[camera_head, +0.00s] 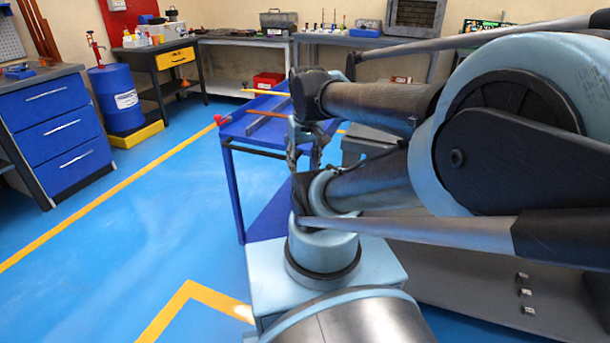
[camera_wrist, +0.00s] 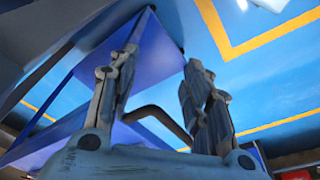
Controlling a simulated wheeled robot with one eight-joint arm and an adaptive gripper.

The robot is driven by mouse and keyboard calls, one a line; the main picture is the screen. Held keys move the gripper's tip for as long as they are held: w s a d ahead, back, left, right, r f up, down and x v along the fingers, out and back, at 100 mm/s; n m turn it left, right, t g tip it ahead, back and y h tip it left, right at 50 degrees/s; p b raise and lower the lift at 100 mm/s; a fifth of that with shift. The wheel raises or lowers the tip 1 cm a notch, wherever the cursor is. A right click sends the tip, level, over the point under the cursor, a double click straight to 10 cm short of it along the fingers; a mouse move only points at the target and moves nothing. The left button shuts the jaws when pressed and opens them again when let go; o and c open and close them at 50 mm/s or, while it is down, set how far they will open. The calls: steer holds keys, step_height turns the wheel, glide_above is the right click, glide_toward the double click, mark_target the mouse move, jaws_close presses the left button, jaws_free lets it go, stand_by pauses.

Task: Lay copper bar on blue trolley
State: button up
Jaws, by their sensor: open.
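The blue trolley (camera_head: 268,214) stands left of my arm in the head view. A thin copper-coloured bar (camera_head: 261,126) lies over its top, beside a greyish strip. My gripper (camera_head: 302,155) is at the trolley's right side, partly hidden by my arm. In the wrist view my gripper (camera_wrist: 160,75) has its two fingers apart, with blue trolley panels (camera_wrist: 155,50) behind them. A dark bent bar (camera_wrist: 158,113) shows between the fingers, near the palm. I cannot tell whether it is the copper bar, and the fingers are not closed on it.
A yellow rod (camera_head: 264,92) and a red piece (camera_head: 222,119) show at the trolley's top. A blue drawer cabinet (camera_head: 55,125) and blue drum (camera_head: 117,98) stand left. Workbenches line the back wall. The blue floor (camera_head: 150,230) left of the trolley is clear.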

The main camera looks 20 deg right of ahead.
steer(key=shift+s+f+m, duration=0.25)
steer(key=shift+s+f, duration=0.25)
steer(key=shift+f, duration=0.25)
steer(key=shift+s+f+m, duration=0.25)
steer(key=shift+s+f, duration=0.25)
steer(key=shift+f, duration=0.2)
